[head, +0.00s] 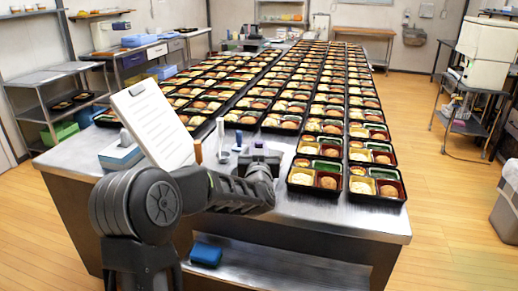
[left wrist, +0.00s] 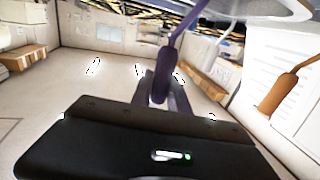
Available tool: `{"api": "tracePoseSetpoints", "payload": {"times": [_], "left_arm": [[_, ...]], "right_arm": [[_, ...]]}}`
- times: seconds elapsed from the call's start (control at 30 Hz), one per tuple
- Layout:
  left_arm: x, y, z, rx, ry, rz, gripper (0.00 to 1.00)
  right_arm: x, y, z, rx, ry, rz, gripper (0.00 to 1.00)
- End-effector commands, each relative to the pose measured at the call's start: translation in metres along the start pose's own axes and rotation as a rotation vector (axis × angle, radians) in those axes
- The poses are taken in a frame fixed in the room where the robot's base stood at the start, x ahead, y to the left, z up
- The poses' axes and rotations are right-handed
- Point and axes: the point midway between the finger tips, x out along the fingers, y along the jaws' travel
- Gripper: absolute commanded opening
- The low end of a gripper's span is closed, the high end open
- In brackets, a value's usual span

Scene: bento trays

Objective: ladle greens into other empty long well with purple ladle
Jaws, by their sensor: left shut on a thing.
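My left gripper (head: 262,158) is over the near end of the metal table, left of the closest bento trays. In the left wrist view its fingers (left wrist: 165,92) are shut on the purple handle of a ladle (left wrist: 186,32). The ladle's far end is not clear in either view. The nearest bento tray (head: 376,200) is black, with a pale yellow filling, a round brown piece and a small strip of greens (head: 383,173). The tray beside it (head: 313,190) has similar wells. My right gripper is not in view.
Long rows of filled trays cover most of the table (head: 345,222). A tilted white board (head: 150,118) stands at its left. A brown handle (head: 198,152) stands upright beside my gripper, and a brown handle also shows in the left wrist view (left wrist: 284,92). The table's front strip is clear.

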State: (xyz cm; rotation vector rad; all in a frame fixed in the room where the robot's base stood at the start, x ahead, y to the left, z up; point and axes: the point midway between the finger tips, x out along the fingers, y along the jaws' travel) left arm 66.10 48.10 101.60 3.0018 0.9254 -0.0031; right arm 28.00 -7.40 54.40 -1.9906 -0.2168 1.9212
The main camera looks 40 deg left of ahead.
Motion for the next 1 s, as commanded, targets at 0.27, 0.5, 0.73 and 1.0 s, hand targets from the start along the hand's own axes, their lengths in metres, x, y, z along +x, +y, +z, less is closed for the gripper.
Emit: {"api": "tracePoseSetpoints", "payload": {"times": [0.27,0.5,0.73,1.0], "left_arm": [[0.0,0.0,-0.002,0.0,0.001,0.0,0.0],[0.0,0.0,-0.021,0.0,0.002,0.0,0.0],[0.0,0.0,-0.047,-0.001,0.003,0.0,0.0],[0.0,0.0,-0.076,0.0,0.002,0.0,0.0]], "right_arm": [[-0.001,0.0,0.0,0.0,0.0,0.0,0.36],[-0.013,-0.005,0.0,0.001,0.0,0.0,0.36],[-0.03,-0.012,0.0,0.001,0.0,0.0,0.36],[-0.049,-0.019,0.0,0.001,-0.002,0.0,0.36]]}}
